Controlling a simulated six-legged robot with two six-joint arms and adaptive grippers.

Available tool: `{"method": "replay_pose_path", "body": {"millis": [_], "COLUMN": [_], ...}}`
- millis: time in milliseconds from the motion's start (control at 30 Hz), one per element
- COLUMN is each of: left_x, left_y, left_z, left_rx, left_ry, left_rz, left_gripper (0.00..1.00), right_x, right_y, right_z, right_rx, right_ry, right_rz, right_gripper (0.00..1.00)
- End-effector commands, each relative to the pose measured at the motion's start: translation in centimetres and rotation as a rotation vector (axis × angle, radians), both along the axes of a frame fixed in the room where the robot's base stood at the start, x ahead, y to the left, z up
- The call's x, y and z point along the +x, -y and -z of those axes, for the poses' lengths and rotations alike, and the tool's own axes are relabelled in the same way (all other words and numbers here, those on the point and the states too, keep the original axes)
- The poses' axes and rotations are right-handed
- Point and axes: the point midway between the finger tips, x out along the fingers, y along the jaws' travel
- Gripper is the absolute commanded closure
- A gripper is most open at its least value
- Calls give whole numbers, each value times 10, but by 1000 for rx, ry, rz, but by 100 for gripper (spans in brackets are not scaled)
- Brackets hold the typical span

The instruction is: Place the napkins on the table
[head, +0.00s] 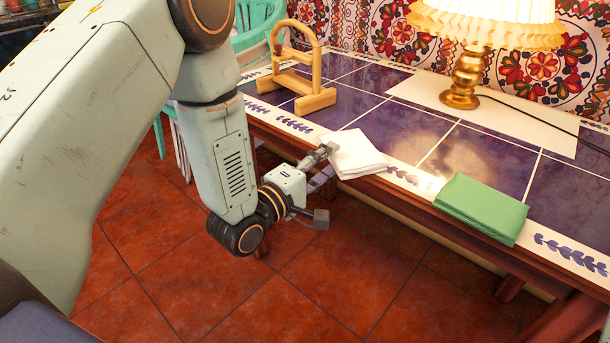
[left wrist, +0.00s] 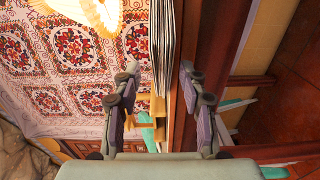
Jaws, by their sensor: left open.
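A folded white napkin (head: 357,155) lies on the blue-tiled table (head: 365,82) at its front edge, its near side over the rim. A folded green napkin (head: 482,207) lies further right along the same edge. My left gripper (head: 322,184) is open at the white napkin's left corner, one finger at napkin height and the other below the table edge. In the left wrist view my left gripper (left wrist: 158,78) has its fingers apart, with the layered pale edge of the napkin (left wrist: 165,45) between them in the picture. I cannot tell whether they touch it. My right gripper is not in view.
A wooden napkin holder (head: 300,78) stands empty at the table's left end. A brass lamp (head: 463,82) with a cream shade stands on a pale runner at the back. A mint chair (head: 258,22) is behind my left arm. Clear tiles lie between holder and lamp.

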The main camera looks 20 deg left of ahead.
Motion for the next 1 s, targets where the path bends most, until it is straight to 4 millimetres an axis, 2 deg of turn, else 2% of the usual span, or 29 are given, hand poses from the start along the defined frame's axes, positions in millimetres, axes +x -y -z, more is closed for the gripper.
{"method": "replay_pose_path", "body": {"millis": [300, 500, 700, 1000], "left_x": [-60, -86, -100, -104], "left_y": [-23, -32, -37, -36], "left_z": [-1, -1, -1, 3], "left_rx": [-5, -4, -2, 13], "left_ry": [-6, -5, -2, -9], "left_rz": [-6, -5, -2, 2], "left_gripper": [57, 57, 57, 57], "right_x": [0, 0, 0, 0], "right_y": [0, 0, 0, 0], "right_z": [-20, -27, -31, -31], "right_rx": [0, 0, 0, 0], "right_ry": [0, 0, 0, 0], "right_rz": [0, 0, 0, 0], "right_gripper": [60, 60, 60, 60]}}
